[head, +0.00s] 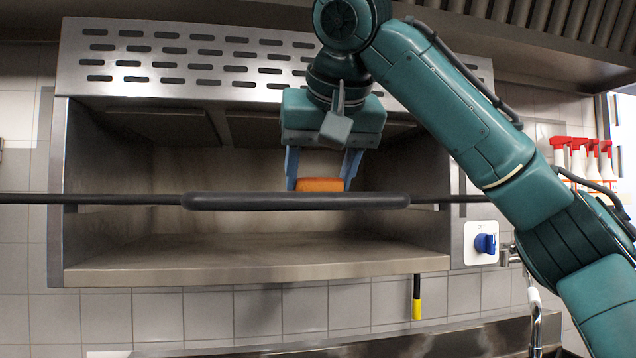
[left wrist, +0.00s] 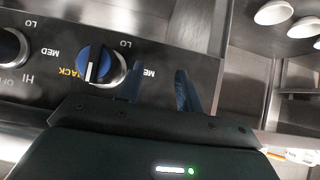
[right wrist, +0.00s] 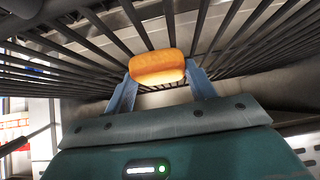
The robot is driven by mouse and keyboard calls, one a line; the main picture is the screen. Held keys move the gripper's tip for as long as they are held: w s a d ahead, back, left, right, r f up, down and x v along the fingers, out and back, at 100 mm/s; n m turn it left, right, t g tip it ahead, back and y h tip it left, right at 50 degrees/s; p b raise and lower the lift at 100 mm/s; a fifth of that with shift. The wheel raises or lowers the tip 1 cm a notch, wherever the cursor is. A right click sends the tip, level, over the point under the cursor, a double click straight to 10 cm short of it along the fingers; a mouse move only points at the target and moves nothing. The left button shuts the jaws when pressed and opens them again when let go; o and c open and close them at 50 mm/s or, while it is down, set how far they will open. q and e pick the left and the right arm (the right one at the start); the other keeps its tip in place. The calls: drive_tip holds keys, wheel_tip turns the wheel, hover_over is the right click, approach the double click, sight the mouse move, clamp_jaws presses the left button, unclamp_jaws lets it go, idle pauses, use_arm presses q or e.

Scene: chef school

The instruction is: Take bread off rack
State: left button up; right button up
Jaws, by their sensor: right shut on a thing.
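The bread (head: 320,184) is a small orange-brown loaf. In the head view it is between the fingers of my right gripper (head: 323,172), just behind the rack's thick dark front bar (head: 295,201). The bar hides its lower part. In the right wrist view the bread (right wrist: 157,66) sits between the two blue fingertips, with the dark rods of the rack (right wrist: 105,35) close around it. My right gripper is shut on the bread. I cannot tell if the bread still touches the rods. My left gripper (left wrist: 160,88) shows only in the left wrist view, fingers apart and empty, near a control panel.
The rack is in a steel oven-like housing (head: 260,272) with a slotted top. A blue knob (head: 485,243) is on its right, and red-topped bottles (head: 577,150) stand farther right. The left wrist view shows a dark panel with a blue knob (left wrist: 97,64) and white bowls (left wrist: 277,12).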

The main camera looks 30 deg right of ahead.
drive_tip(key=shift+r, duration=0.15)
wheel_tip(320, 180, up, 10)
idle(0.7)
